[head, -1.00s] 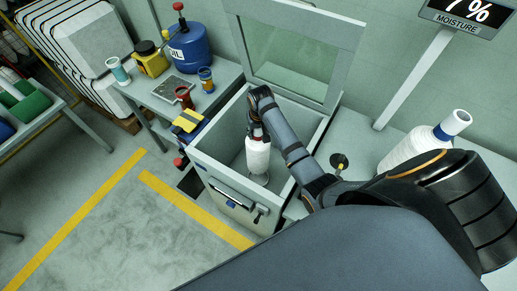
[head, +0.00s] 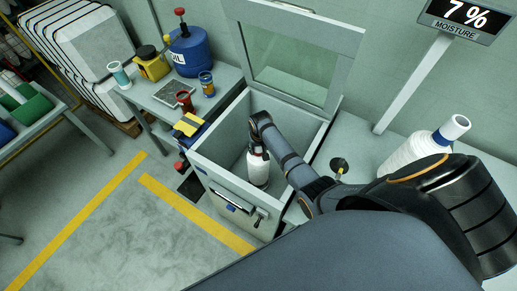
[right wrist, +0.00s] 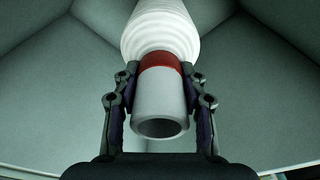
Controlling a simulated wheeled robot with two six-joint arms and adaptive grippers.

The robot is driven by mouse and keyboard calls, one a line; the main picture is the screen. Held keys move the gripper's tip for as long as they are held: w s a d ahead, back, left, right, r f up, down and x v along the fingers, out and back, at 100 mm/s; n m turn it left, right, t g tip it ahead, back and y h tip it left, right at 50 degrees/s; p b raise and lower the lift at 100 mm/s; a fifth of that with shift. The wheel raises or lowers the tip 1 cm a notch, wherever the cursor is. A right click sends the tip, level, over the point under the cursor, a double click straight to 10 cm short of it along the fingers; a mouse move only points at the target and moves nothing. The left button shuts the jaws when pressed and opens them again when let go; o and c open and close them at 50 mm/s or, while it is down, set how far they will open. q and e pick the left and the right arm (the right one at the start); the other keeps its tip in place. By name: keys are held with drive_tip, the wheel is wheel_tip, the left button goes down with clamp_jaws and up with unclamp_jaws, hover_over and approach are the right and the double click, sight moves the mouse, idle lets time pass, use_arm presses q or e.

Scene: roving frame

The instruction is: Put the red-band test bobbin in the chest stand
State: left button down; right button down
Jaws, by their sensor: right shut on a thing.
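The red-band test bobbin (head: 258,172) is a white wound bobbin, upright inside the open chest (head: 222,183). The right wrist view shows its red band (right wrist: 160,62) between the white yarn and a bare grey tube end. My right gripper (head: 257,150) is shut on the bobbin at its tube end, from above; its two fingers (right wrist: 158,85) flank the tube and band. The stand in the chest is hidden under the bobbin, so I cannot tell whether the bobbin touches it. My left gripper is not in view.
The chest's windowed lid (head: 292,62) stands open at the back. A bench at left holds a blue drum (head: 190,52), a yellow can (head: 151,64) and cups. A larger white bobbin (head: 415,150) stands at right, beside my arm. A display (head: 466,14) reads 7 % moisture.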

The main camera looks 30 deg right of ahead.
drive_tip(key=c, duration=0.7)
unclamp_jaws()
drive_tip(key=shift+c, duration=0.2)
drive_tip(key=r, duration=0.4)
drive_tip(key=s+r, duration=0.1)
drive_tip(key=r, duration=0.7)
drive_tip(key=shift+s+a, duration=0.25)
drive_tip(key=shift+s, duration=0.15)
